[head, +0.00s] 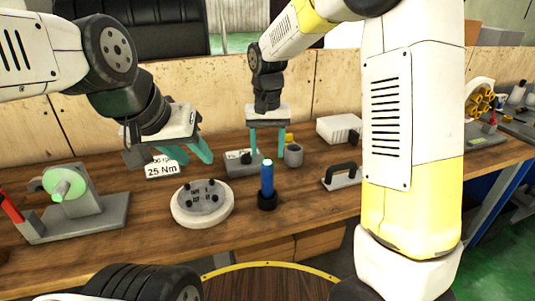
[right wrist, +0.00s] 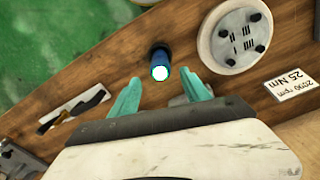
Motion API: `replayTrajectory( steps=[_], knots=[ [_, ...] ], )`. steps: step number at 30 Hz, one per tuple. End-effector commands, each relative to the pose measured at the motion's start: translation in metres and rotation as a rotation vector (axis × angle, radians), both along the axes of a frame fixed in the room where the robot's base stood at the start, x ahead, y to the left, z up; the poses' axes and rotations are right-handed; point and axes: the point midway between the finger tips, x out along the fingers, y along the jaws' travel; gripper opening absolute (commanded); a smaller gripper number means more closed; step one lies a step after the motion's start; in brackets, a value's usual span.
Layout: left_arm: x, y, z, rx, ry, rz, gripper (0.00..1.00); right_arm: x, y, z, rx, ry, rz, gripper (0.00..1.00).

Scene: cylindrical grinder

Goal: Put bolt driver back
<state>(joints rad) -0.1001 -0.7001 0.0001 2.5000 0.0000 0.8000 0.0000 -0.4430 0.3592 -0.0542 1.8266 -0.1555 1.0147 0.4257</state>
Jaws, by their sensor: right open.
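The blue bolt driver (head: 267,181) stands upright on the wooden table, with a black round base and a pale lit top. It also shows in the right wrist view (right wrist: 160,66), ahead of the two teal fingers and apart from them. My right gripper (head: 268,153) is open and empty, pointing down behind the driver. Its fingers also show in the right wrist view (right wrist: 160,90). My left gripper (head: 187,157) is tilted above the table behind the disc, its teal fingers apart with nothing seen between them.
A white disc with black bolts (head: 182,217) lies left of the driver. A 25 Nm sign (head: 162,169), grey box (head: 241,169) and grey cup (head: 293,156) stand behind. A black-handled tool (head: 342,178) is at the right. A grey fixture (head: 88,213) stands far left.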

Motion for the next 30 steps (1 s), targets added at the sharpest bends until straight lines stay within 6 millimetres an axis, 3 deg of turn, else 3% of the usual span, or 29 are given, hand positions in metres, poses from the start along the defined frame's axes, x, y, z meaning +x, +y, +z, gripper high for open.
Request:
replayTrajectory(
  steps=[4,8,12,18,24,30],
  knots=[
    [0.000,0.000,0.000,0.000,0.000,0.000,0.36,-0.003,-0.005,0.014,0.011,-0.011,-0.003,0.55],
    [0.000,0.000,0.000,0.000,0.000,0.000,0.36,-0.020,-0.028,0.041,0.054,-0.059,-0.007,0.55],
    [0.000,0.000,0.000,0.000,0.000,0.000,0.36,-0.056,-0.066,0.077,0.119,-0.156,-0.007,0.55],
    [0.000,0.000,0.000,0.000,0.000,0.000,0.36,-0.119,-0.110,0.107,0.181,-0.316,-0.005,0.55],
    [0.000,0.000,0.000,0.000,0.000,0.000,0.36,-0.172,-0.135,0.112,0.199,-0.460,0.000,0.55],
    [0.000,0.000,0.000,0.000,0.000,0.000,0.36,-0.195,-0.142,0.109,0.196,-0.529,0.004,0.55]
  ],
)
